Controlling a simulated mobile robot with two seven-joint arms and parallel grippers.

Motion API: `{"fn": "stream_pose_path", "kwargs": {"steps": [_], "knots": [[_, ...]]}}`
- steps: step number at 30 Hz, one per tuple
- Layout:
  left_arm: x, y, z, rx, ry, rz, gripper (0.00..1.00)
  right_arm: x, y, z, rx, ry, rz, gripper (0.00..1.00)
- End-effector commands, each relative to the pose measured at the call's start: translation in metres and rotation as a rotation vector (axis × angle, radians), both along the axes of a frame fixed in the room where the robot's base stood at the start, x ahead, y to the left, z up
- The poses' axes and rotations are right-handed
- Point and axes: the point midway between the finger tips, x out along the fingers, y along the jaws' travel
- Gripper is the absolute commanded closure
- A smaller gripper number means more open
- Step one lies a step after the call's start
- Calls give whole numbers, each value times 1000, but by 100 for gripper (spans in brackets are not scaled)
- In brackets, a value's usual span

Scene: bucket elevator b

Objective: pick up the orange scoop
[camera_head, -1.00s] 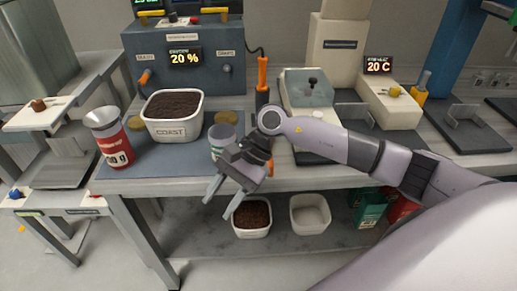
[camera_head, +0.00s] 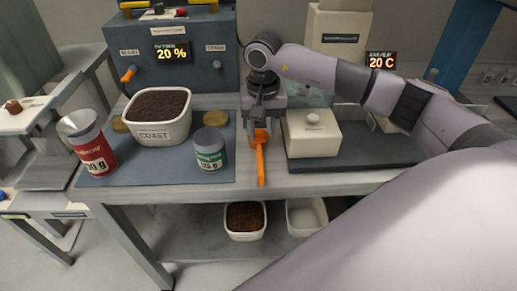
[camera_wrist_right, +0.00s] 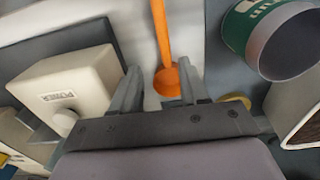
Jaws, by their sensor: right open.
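The orange scoop (camera_head: 261,160) lies on the table beside the grey mat, its handle pointing toward the table's front edge. In the right wrist view the scoop (camera_wrist_right: 163,40) shows its bowl between the two fingertips and its handle reaching away. My right gripper (camera_head: 263,126) is open, pointing down at the scoop's bowl, with one finger on each side. My right gripper (camera_wrist_right: 160,84) holds nothing; whether a finger touches the bowl I cannot tell. My left gripper is not in view.
A green-labelled cup (camera_head: 210,150) stands close left of the scoop. A white box with a knob (camera_head: 312,133) is close on the right. A white tub of dark grounds (camera_head: 158,133) and a red-labelled canister (camera_head: 89,145) stand farther left. A grey machine (camera_head: 175,55) is behind.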

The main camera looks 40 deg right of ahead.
Motion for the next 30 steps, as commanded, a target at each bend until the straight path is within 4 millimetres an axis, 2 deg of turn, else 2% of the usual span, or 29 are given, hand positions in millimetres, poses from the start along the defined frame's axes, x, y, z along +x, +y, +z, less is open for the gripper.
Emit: {"fn": "stream_pose_path", "kwargs": {"steps": [12, 21, 23, 25, 26, 30], "knots": [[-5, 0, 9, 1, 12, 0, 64, -1, 11, -54, 2, 3, -1, 55], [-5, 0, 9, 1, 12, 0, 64, -1, 11, -61, 2, 0, 0, 55], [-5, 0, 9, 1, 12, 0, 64, -1, 11, -61, 2, 0, 0, 72], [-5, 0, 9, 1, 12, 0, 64, -1, 11, -61, 2, 0, 0, 94], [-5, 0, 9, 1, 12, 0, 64, -1, 11, -61, 2, 0, 0, 100], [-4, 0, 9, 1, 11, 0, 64, -1, 11, -61, 2, 0, 0, 100]]}}
